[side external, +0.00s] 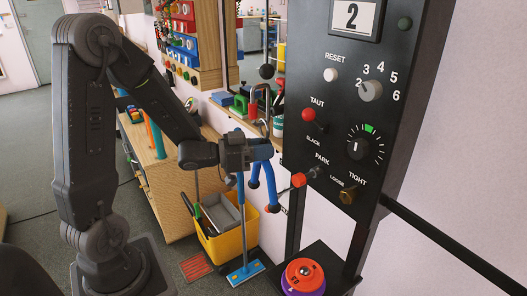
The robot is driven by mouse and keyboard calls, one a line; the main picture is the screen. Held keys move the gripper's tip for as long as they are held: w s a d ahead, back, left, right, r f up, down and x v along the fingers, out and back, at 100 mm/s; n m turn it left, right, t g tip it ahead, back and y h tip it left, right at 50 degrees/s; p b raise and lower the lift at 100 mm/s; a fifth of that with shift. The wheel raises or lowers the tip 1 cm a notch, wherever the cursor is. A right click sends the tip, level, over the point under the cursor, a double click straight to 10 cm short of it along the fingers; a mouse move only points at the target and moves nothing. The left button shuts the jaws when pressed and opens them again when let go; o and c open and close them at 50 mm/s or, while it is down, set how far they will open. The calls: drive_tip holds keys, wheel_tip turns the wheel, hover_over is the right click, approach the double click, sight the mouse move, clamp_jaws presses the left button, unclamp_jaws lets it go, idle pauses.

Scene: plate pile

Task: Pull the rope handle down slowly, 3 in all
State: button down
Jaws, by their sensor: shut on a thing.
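My gripper (266,196) hangs down at the left side of the black panel, with its blue fingers pointing down. It is shut on the rope handle (286,191), a short bar with red-orange ends. The fingers and wrist hide part of the handle and of the line above it. A dark ball (266,71) and a metal hook piece with a red part (254,91) show above my gripper.
A red and purple round weight (304,276) sits on a dark shelf at the panel's foot. A yellow bin (229,240) stands on the floor behind my gripper. A wooden cabinet and a tool bench are at the back. A dark rail (450,246) runs off right.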

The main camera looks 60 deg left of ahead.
sight(263, 136)
drive_tip(key=shift+r, duration=0.55)
drive_tip(key=shift+r, duration=1.15)
drive_tip(key=shift+r, duration=1.3)
drive_tip(key=shift+r, duration=1.05)
